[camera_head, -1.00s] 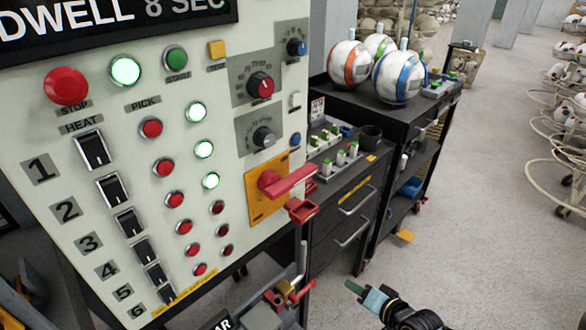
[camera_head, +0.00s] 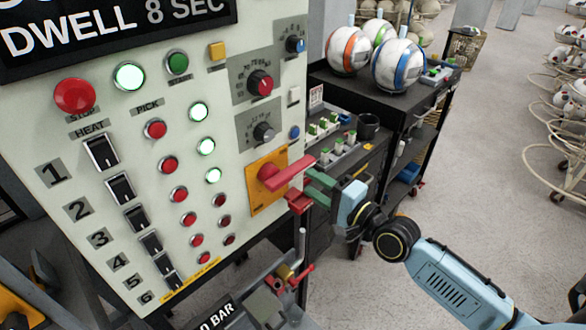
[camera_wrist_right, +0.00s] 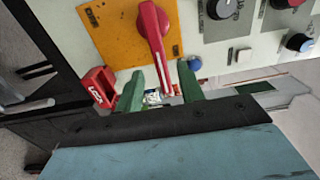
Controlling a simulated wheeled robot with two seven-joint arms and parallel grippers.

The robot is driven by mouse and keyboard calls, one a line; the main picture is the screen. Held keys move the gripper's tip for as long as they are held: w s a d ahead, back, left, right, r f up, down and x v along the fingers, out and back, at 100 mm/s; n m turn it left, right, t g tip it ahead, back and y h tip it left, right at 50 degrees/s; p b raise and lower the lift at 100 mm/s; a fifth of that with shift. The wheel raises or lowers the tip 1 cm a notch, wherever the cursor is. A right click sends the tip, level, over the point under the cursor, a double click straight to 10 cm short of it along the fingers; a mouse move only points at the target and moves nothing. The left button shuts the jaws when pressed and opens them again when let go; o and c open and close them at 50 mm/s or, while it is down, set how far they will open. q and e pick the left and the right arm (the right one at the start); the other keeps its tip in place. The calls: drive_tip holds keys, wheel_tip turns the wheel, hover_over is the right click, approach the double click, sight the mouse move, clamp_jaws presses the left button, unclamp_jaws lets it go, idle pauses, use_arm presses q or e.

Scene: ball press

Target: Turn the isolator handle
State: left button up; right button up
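The red isolator handle (camera_head: 285,174) sits on a yellow-orange plate (camera_head: 258,200) at the lower right of the pale control panel. In the head view the handle points right and slightly up. In the right wrist view the handle (camera_wrist_right: 152,40) runs down across the plate (camera_wrist_right: 110,22) to the gap between my green fingers. My right gripper (camera_head: 316,184) is beside the handle's free end. It is open in the wrist view (camera_wrist_right: 162,88), with the handle's tip at or near the space between the fingers; contact cannot be told. My left gripper is out of view.
A red lock bracket (camera_head: 299,201) sticks out just below the handle, close to my right fingers; it also shows in the wrist view (camera_wrist_right: 97,87). A dark cart (camera_head: 405,105) carrying balls stands behind. Pipework with red levers (camera_head: 301,275) lies below the panel.

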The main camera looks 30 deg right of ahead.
sight(297, 174)
drive_tip(key=x, duration=0.7)
clamp_jaws()
